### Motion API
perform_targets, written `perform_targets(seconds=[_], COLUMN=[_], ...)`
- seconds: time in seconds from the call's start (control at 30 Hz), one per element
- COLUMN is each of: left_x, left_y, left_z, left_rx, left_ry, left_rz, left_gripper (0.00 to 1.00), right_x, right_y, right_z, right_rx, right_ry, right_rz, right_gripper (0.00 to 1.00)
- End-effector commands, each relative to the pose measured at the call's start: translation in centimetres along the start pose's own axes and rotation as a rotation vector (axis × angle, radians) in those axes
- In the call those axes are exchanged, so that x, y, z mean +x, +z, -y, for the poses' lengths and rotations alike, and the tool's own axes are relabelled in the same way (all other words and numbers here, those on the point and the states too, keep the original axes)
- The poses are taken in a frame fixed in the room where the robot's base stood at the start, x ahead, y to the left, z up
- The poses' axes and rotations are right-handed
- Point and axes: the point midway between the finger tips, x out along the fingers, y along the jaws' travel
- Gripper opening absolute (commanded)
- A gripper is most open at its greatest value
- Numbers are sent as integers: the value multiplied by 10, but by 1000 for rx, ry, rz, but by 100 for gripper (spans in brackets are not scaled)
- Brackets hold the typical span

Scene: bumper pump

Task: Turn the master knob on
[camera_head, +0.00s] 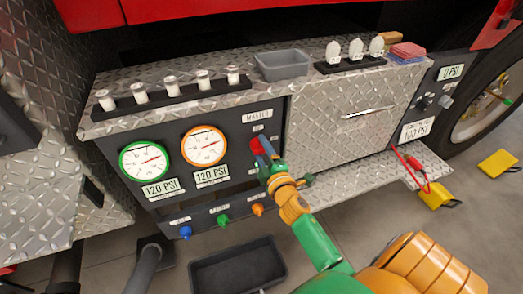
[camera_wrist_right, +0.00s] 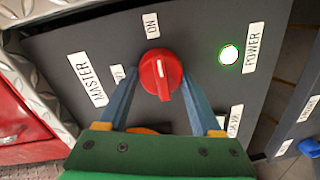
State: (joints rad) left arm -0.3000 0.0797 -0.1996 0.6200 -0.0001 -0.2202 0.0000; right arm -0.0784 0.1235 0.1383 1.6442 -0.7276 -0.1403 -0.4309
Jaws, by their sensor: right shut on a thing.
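The red master knob (camera_wrist_right: 160,76) sits on the dark panel beside the MASTER label (camera_wrist_right: 87,79). Its white mark points towards the ON label (camera_wrist_right: 151,25). A round light by the POWER label (camera_wrist_right: 228,54) glows green. My right gripper (camera_wrist_right: 158,80) is shut on the knob, with one blue finger on each side. In the head view the red knob (camera_head: 256,146) is partly hidden behind the right gripper (camera_head: 265,152), below the MASTER label (camera_head: 257,115). My left gripper does not show.
Two gauges, green-rimmed (camera_head: 144,160) and orange-rimmed (camera_head: 204,146), are left of the knob, each above a 120 PSI display. Small blue (camera_head: 186,232), green and orange knobs are below. A grey bin (camera_head: 283,64) stands on the ledge above. A dark tray (camera_head: 238,270) lies below the panel.

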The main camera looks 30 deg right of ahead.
Motion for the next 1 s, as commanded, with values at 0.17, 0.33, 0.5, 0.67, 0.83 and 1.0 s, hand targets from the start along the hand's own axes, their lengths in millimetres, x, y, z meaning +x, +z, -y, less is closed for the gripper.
perform_targets(seconds=[0.17, 0.33, 0.5, 0.67, 0.83, 1.0], left_x=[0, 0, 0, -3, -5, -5], left_y=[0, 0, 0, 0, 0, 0], left_z=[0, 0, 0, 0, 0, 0], left_rx=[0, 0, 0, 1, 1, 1], left_ry=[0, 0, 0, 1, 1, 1], left_rz=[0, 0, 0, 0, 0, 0], left_gripper=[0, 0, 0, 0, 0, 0], right_x=[0, 0, 0, -20, -56, -71], right_y=[0, 0, 0, 0, 0, 0], right_z=[2, 1, 0, 1, 2, 1], right_rx=[3, 2, 1, 3, 3, 2], right_ry=[-4, -2, -1, -4, -5, -3], right_rz=[1, 1, 1, 2, 1, 2], right_gripper=[71, 96, 96, 96, 96, 96])
